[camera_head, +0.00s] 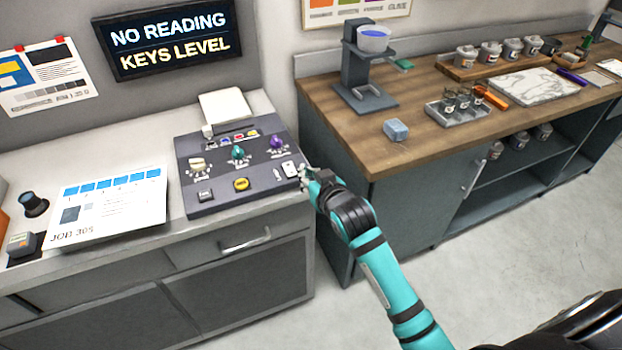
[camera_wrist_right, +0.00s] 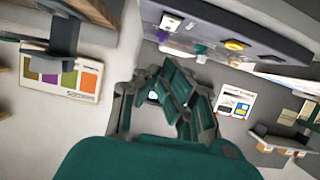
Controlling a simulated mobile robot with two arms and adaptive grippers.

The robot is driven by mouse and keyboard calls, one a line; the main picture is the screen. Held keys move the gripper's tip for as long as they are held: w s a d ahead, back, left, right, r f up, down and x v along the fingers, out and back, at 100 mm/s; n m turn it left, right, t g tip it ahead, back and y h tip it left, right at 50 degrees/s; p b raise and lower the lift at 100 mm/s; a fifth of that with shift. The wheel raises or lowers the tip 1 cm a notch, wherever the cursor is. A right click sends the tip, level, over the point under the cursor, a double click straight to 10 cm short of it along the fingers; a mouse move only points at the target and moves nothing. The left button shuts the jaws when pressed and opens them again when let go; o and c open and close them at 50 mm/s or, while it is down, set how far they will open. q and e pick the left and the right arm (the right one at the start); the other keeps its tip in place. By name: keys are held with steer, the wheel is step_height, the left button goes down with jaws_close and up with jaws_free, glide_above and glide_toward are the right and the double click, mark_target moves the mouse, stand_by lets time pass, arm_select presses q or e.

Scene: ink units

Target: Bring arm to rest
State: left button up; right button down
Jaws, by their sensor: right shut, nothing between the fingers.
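My right gripper (camera_head: 312,180) is at the right edge of the dark control panel (camera_head: 240,199), close to a small white switch plate (camera_head: 290,168). I cannot tell whether it touches the panel. In the right wrist view the gripper's fingers (camera_wrist_right: 172,85) are closed together with nothing between them, and the panel (camera_wrist_right: 245,30) shows beyond them at the upper right. My right arm (camera_head: 390,285), teal with black bands, reaches up from the bottom right. My left gripper does not show.
A wall sign (camera_head: 170,38) reads "NO READING KEYS LEVEL". A printed sheet (camera_head: 110,205) lies on the grey counter. Floor at right is clear.

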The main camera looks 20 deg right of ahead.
steer(key=shift+s+r, duration=0.15)
steer(key=shift+s, duration=0.45)
steer(key=s+f+g+b, duration=0.15)
steer(key=s+f, duration=0.35)
steer(key=f, duration=0.8)
steer(key=s+f+n+g, duration=0.1)
steer(key=s+f+g, duration=0.35)
steer(key=f, duration=0.85)
steer(key=s+f+g, duration=0.1)
steer(key=s+f, duration=0.5)
steer(key=f, duration=0.6)
steer(key=s+d+f+g, duration=0.1)
steer(key=s+f+g, duration=0.1)
steer(key=s+f, duration=0.4)
steer(key=s+f+g+b, duration=0.1)
steer(key=s+f, duration=0.5)
steer(key=s, duration=1.1)
steer(key=s+d+f+n+g, duration=0.1)
steer(key=s+f+g, duration=0.2)
steer(key=s+f, duration=0.3)
steer(key=s, duration=0.5)
steer(key=shift+s+d+f, duration=0.3)
steer(key=shift+d+f, duration=0.05)
